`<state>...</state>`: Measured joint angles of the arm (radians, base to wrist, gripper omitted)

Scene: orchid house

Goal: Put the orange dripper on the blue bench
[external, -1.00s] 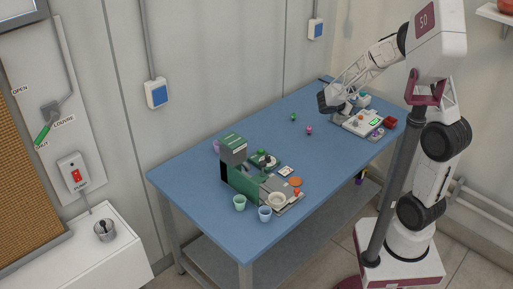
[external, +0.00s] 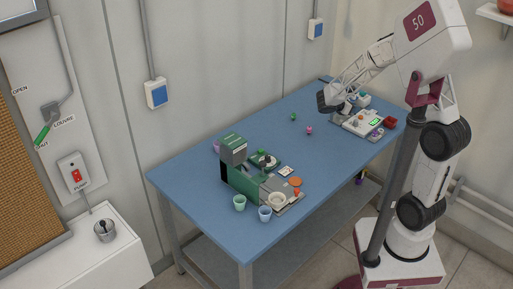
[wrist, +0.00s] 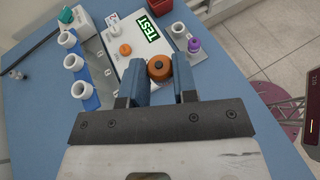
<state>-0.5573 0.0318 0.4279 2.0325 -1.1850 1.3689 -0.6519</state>
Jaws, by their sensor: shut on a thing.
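The orange dripper (wrist: 159,68) is a small round orange-brown piece with a dark round top. It sits between the two blue fingers of my gripper (wrist: 162,84), which is shut on it. In the wrist view it is in front of the white device with the green TEST label (wrist: 148,29); its height above the surface is hard to tell. In the external view my gripper (external: 328,104) is over the far right part of the blue bench (external: 240,240), and the dripper is hidden there.
A second, smaller orange piece (wrist: 125,50) sits on the white device. White cups (wrist: 73,62) stand to its left, and a purple piece (wrist: 194,45) to its right. Green (external: 293,117) and pink (external: 309,131) pieces stand mid-bench. A green machine (external: 233,150) is nearer. Bare bench lies between.

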